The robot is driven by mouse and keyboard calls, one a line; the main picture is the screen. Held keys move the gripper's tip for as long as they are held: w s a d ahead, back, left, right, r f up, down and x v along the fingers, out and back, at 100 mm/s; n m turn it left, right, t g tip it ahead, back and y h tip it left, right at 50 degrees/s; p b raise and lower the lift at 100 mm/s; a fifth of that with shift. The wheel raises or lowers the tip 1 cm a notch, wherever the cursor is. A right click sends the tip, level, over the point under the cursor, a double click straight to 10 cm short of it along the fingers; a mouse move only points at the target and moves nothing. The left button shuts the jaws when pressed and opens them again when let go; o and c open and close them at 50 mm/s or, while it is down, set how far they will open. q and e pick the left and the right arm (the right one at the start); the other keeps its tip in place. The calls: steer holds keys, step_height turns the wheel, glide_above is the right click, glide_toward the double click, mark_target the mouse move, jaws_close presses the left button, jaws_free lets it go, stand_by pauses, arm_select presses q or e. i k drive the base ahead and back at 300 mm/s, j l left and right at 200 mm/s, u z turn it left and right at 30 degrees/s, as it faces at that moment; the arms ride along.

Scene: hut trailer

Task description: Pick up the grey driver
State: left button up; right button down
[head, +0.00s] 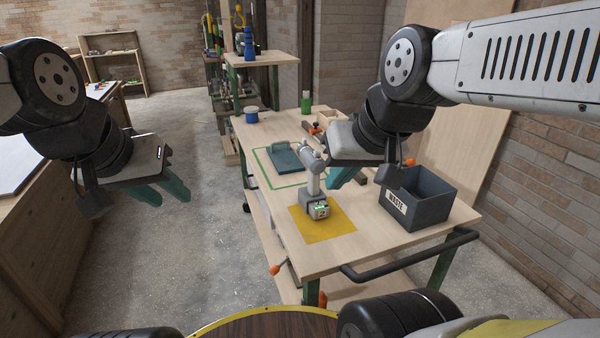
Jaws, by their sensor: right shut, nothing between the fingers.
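The grey driver (313,180) stands upright on a yellow mat (336,228) on the wooden workbench (270,205). My left gripper (165,192) hangs over the floor, left of the workbench and well away from the driver. I cannot tell whether its teal fingers are apart.
A dark waste bin (430,208) stands right of the yellow mat. A blue-grey case (291,160) lies inside a green outline behind the driver. A green bottle (306,101) and a blue-lidded tub (251,115) stand farther back. A black handle rail (410,262) runs along the near edge.

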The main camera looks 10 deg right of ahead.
mark_target(312, 192)
steer(key=k, duration=0.8)
steer(key=k+z, duration=0.15)
steer(key=z, duration=0.3)
steer(key=k+l+z, duration=0.1)
steer(key=z, duration=0.4)
steer(key=k+l+z, duration=0.1)
steer(key=z, duration=0.35)
steer(key=i+j+z, duration=0.1)
steer(key=j+z, duration=0.6)
steer(key=z, duration=0.15)
steer(key=j+z, duration=0.4)
steer(key=k+j, duration=0.1)
steer(key=j, duration=2.7)
steer(key=k+j, duration=0.15)
steer(key=j, duration=2.7)
steer(key=k, duration=0.1)
